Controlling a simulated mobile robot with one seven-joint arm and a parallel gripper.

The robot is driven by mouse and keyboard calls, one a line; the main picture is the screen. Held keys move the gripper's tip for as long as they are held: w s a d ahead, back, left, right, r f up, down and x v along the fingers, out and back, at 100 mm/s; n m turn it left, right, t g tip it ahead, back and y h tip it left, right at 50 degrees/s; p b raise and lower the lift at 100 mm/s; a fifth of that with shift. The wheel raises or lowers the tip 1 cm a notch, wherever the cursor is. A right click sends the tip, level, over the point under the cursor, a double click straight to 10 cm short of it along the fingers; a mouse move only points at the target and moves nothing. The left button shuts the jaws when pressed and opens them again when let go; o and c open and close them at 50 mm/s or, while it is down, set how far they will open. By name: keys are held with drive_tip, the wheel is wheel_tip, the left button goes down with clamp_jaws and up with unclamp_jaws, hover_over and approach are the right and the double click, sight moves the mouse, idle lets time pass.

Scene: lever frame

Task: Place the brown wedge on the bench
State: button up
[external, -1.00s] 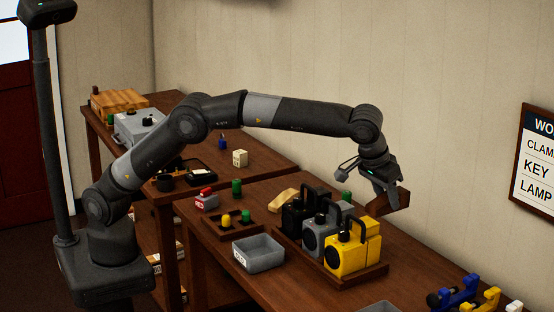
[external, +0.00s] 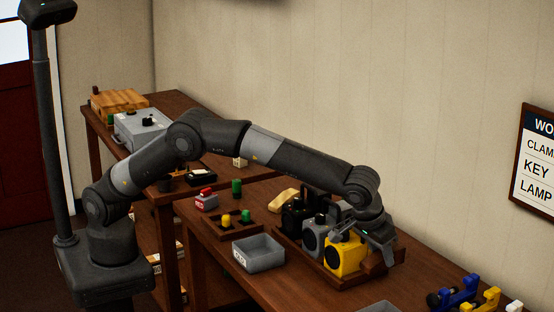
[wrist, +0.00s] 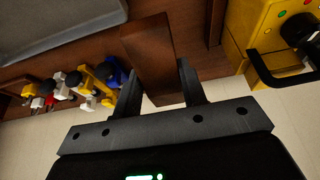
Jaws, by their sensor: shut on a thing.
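The brown wedge (wrist: 150,50) is between the two fingers of my gripper (wrist: 160,88), which is shut on it. In the external view my gripper (external: 378,258) points down just right of the yellow boxy lamp, low over the bench (external: 300,292). There the wedge (external: 371,266) is partly hidden by the gripper and blends with the dark wood. I cannot tell whether the wedge touches the bench or the tray edge.
Black, grey (external: 314,238) and yellow (external: 345,256) lamps stand in a wooden tray (external: 338,281) close left of my gripper. Blue and yellow clamps (external: 455,292) stand at the bench's right. A grey bin (wrist: 60,25) is near. Bare bench shows between tray and clamps.

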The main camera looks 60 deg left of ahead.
drive_tip(key=w+a+f, duration=0.1)
drive_tip(key=w+f, duration=0.1)
drive_tip(key=w, duration=0.1)
drive_tip(key=w+a+f, duration=0.1)
drive_tip(key=w+f, duration=0.1)
drive_tip(key=w, duration=0.2)
drive_tip(key=w+a+f, duration=0.1)
drive_tip(key=w+f, duration=0.2)
drive_tip(key=shift+w+a, duration=0.25)
drive_tip(key=shift+w, duration=0.1)
drive_tip(key=shift+f, duration=1.85)
drive_tip(key=shift+f, duration=0.15)
drive_tip(key=o, duration=1)
drive_tip(key=shift+v, duration=6.2)
